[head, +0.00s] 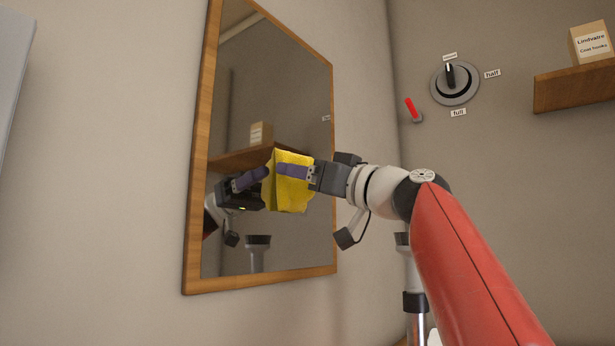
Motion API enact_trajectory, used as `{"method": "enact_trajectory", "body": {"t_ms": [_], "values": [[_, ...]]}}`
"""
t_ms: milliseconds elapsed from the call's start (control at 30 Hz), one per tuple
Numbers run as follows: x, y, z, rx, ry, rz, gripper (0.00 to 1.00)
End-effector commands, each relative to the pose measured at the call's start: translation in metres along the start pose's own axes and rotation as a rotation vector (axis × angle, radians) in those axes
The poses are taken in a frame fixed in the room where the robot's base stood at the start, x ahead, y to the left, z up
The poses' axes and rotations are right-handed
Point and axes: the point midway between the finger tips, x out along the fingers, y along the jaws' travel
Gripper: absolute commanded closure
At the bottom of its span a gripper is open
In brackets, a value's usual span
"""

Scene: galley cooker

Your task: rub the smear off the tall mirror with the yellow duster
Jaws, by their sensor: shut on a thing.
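The tall mirror (285,85) has a wooden frame and hangs on the left wall. My gripper (285,171) is shut on the yellow duster (292,196), its purple fingers across the cloth. The duster is in front of the lower middle of the mirror. It is at or very near the glass; I cannot tell for sure whether it touches. The reflection of my gripper and arm shows just left of the duster. I see no clear smear on the visible glass; part of the glass is hidden behind the duster and gripper.
A round dial (455,84) with labels and a red lever (412,108) are on the back wall. A wooden shelf (572,86) at the right carries a labelled box (590,44). A pale panel edge (12,70) stands at the far left. The wall below the mirror is clear.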

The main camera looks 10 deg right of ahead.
Motion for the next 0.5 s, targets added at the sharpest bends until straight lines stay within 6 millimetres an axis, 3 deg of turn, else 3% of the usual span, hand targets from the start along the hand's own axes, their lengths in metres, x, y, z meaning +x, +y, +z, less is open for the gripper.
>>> {"method": "enact_trajectory", "body": {"t_ms": [300, 500], "values": [[0.001, 0.022, 0.001, 0.003, -0.003, 0.002, 0.57], [0.0, 0.021, 0.002, 0.002, -0.002, 0.001, 0.57]]}}
